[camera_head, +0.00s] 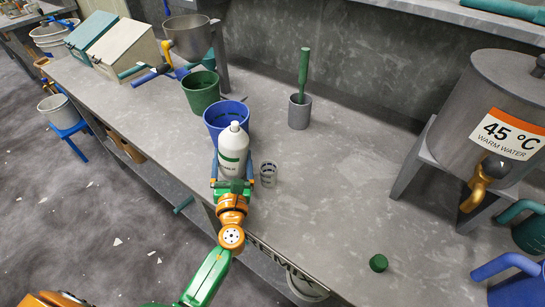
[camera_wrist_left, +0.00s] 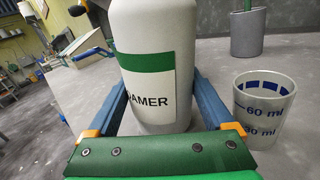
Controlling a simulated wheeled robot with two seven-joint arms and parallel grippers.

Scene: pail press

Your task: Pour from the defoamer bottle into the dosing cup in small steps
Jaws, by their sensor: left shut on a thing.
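The defoamer bottle (camera_head: 233,152) is white with a green-banded label and stands upright in my left gripper (camera_head: 233,184). The gripper is shut on its body, one blue finger on each side. In the left wrist view the bottle (camera_wrist_left: 155,60) fills the middle, its top cut off. The dosing cup (camera_head: 268,174) is small and clear, just right of the bottle on the bench and apart from it. In the left wrist view the cup (camera_wrist_left: 264,108) shows blue ml marks; its contents cannot be made out. My right gripper is not in view.
A blue pail (camera_head: 227,117) stands close behind the bottle, a green pail (camera_head: 202,92) beyond it. A grey pot (camera_head: 299,111) holds a green-handled tool. A green cap (camera_head: 378,263) lies near the front edge. A warm water tank (camera_head: 490,110) stands right. The bench middle is clear.

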